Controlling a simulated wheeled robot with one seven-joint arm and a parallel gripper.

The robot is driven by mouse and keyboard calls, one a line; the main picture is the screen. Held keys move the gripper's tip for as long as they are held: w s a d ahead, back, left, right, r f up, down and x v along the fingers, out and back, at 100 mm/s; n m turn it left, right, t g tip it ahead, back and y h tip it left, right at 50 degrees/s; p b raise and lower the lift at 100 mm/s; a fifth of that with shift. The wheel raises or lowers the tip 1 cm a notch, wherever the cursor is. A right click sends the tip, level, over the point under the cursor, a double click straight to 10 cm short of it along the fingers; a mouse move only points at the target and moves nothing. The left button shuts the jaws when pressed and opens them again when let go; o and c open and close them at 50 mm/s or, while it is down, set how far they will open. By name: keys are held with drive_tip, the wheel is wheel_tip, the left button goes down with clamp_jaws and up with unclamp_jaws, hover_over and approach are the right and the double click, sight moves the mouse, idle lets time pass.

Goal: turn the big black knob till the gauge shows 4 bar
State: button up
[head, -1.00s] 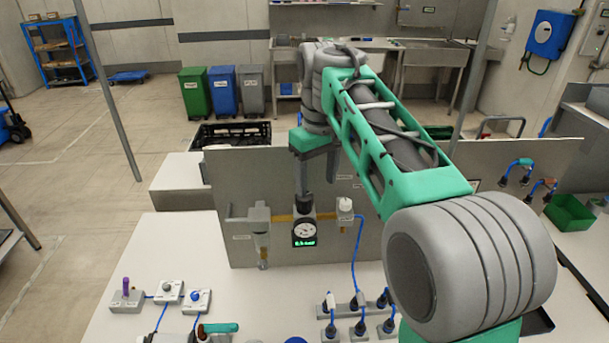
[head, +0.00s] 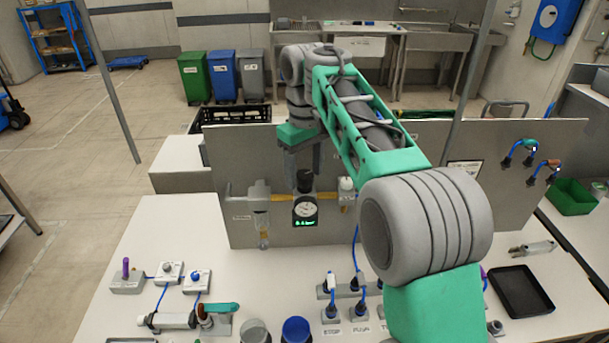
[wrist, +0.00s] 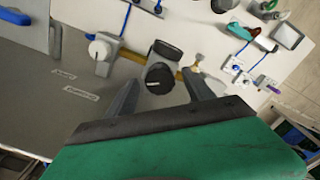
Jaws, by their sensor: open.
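The big black knob (head: 304,181) sits on top of the regulator on the grey panel. It also shows in the wrist view (wrist: 159,78), with a pale mark on its cap. The round gauge (head: 305,210) is just below it, with a white dial and green digits too small to read surely. My gripper (head: 303,172) is open and points down at the knob from above. In the wrist view, the fingers (wrist: 159,84) stand apart on either side of the knob, with gaps showing. I cannot tell how far down they reach beside it.
A white-capped valve (head: 346,185) and a clear filter bowl (head: 263,238) flank the regulator. The grey panel (head: 232,170) stands behind. Plugged sockets (head: 345,292) with blue hoses, small switch boxes (head: 168,272) and a black tray (head: 520,291) lie on the white table.

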drive_tip(key=shift+r, duration=0.1)
clamp_jaws()
idle(0.5)
